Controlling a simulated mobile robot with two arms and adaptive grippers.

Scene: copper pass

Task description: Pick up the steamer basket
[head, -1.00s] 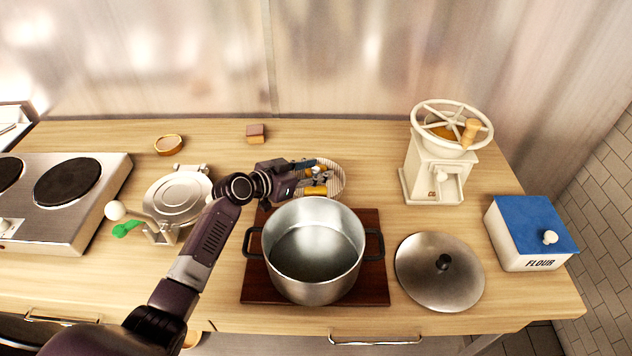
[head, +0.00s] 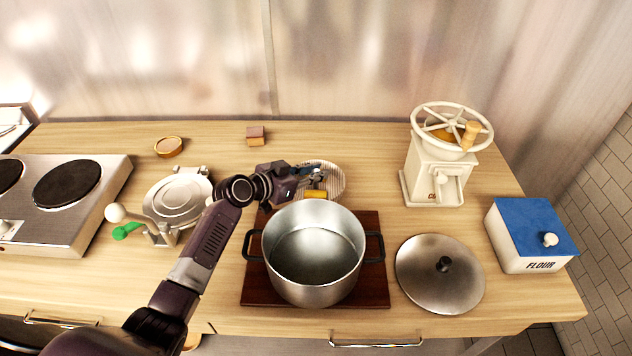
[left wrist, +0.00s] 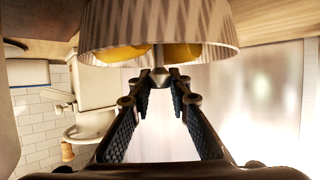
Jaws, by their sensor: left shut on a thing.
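The steamer basket (head: 337,182) is pale, round and ribbed, and stands just behind the big pot. Yellow pieces lie inside it. In the left wrist view the basket (left wrist: 215,22) appears upside down at the top, with a thin grey post (left wrist: 160,76) at its middle. My left gripper (head: 314,174) reaches in over the basket from the left. Its fingers (left wrist: 160,82) are shut on the post in the left wrist view. The pot and the gripper hide part of the basket. My right gripper is not in view.
A steel pot (head: 313,290) stands on a dark red board (head: 374,290) in front of the basket. Its lid (head: 420,280) lies to the right. A grain mill (head: 428,178) and flour box (head: 520,258) stand further right. A metal press (head: 170,195) and hotplate (head: 85,220) are left.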

